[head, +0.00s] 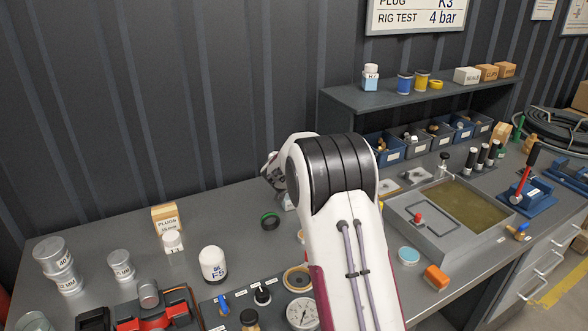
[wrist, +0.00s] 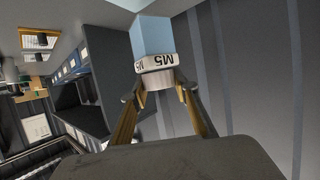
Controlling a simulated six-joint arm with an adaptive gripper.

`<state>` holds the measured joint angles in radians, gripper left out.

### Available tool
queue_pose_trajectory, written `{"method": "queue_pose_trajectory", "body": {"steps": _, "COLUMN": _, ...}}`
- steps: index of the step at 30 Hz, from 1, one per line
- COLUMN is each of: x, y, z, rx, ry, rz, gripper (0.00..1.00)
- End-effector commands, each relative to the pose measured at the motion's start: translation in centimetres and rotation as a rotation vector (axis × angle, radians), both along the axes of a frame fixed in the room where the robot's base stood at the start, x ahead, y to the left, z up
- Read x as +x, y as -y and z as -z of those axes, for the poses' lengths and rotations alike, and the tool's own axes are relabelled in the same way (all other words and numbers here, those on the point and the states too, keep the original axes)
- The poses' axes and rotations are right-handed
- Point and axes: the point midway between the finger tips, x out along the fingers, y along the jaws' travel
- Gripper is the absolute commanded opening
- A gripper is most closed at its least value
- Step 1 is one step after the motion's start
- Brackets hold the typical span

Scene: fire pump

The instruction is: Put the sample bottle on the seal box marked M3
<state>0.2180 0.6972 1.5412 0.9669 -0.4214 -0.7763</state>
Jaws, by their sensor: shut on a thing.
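In the wrist view, my gripper (wrist: 158,92) is shut on the grey neck or cap of the sample bottle (wrist: 153,36), which has a pale blue square body and a white band that seems to read M5. On the shelf stand a white box (head: 467,76) and two tan boxes, the nearer (head: 487,72) and the farther (head: 507,70). Their marks are too small to read, so I cannot tell which is M3.
A blue-based bottle (head: 370,78), blue and yellow spools and a yellow ring share the shelf (head: 345,97). Parts bins stand beneath it. A tan plugs box (head: 165,219), white bottles and metal tins stand on the left bench. A grey basin (head: 402,213) lies right of my arm.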

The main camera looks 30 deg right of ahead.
Motion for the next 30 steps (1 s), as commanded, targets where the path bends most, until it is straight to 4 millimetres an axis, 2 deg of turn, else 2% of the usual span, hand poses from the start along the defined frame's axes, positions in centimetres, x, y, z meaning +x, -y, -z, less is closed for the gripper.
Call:
{"method": "queue_pose_trajectory", "body": {"steps": 10, "x": 0.0, "y": 0.0, "z": 0.2, "rx": -0.001, "ry": -0.001, "rz": 0.0, "gripper": 0.0}}
{"method": "queue_pose_trajectory", "body": {"steps": 21, "x": 0.0, "y": 0.0, "z": 3.4, "rx": 0.0, "ry": -0.001, "rz": 0.0, "gripper": 0.0}}
{"method": "queue_pose_trajectory", "body": {"steps": 30, "x": 0.0, "y": 0.0, "z": 3.7, "rx": -0.001, "ry": 0.001, "rz": 0.0, "gripper": 0.0}}
